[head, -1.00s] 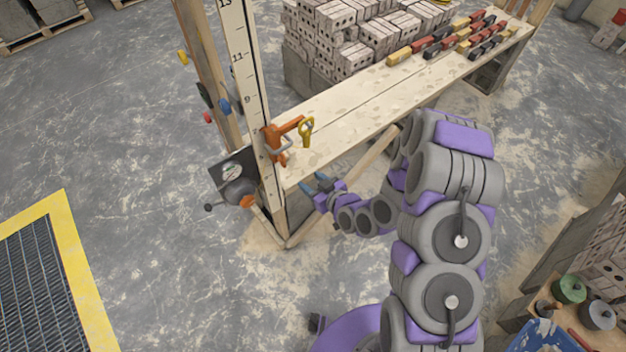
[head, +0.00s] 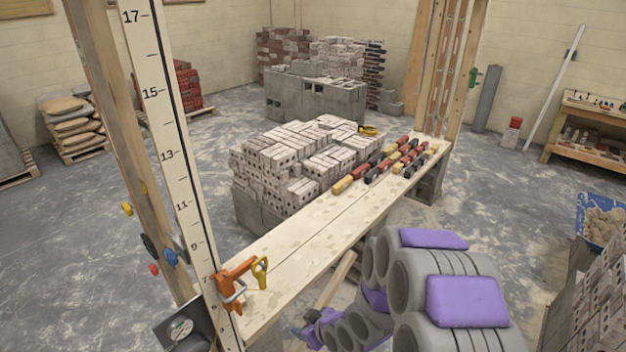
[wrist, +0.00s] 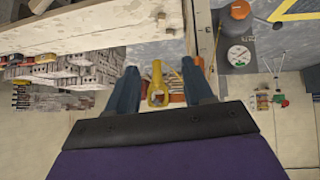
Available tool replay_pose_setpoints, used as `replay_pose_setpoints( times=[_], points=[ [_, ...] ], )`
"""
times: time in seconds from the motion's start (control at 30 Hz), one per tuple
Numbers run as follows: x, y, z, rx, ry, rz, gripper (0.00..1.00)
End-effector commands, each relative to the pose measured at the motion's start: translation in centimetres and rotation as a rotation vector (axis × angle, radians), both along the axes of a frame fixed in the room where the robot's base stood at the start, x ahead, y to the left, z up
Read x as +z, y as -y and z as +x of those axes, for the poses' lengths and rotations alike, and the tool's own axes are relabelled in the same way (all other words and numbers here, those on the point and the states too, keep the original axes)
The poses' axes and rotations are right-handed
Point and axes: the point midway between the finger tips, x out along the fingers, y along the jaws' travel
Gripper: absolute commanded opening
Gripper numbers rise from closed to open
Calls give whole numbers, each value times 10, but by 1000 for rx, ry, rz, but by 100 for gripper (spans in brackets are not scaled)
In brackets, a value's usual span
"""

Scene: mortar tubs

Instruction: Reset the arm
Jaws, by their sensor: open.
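My arm, grey segments with purple pads, shows at the lower right of the head view. My gripper (head: 305,332) is low beside the near end of the plank, partly cut off by the picture's bottom edge. In the wrist view my gripper (wrist: 159,68) has its two blue fingers spread apart with nothing held. A yellow clamp handle (wrist: 157,88) appears between the fingers, beyond them; I cannot tell how far.
A long wooden plank (head: 290,255) holds brick samples (head: 372,168). An orange clamp (head: 232,286) is on the numbered post (head: 166,150) at its near end. Stacked bricks (head: 300,155) stand behind the plank. Grey floor (head: 60,250) at the left is open.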

Motion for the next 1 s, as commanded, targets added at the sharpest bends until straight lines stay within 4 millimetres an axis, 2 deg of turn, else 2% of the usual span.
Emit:
replay_pose_setpoints(
  times=[0.13, 0.23, 0.47, 0.7, 0.83, 1.0],
  points=[
    [13, 39, -6, -83, -78, -107, 52],
    [23, 65, -19, -149, -143, -169, 52],
    [50, 118, -65, -321, -302, -274, 52],
    [81, 155, -137, -509, -484, -324, 52],
    [95, 165, -185, -604, -592, -328, 52],
    [111, 168, -250, -707, -734, -318, 52]
  ],
)
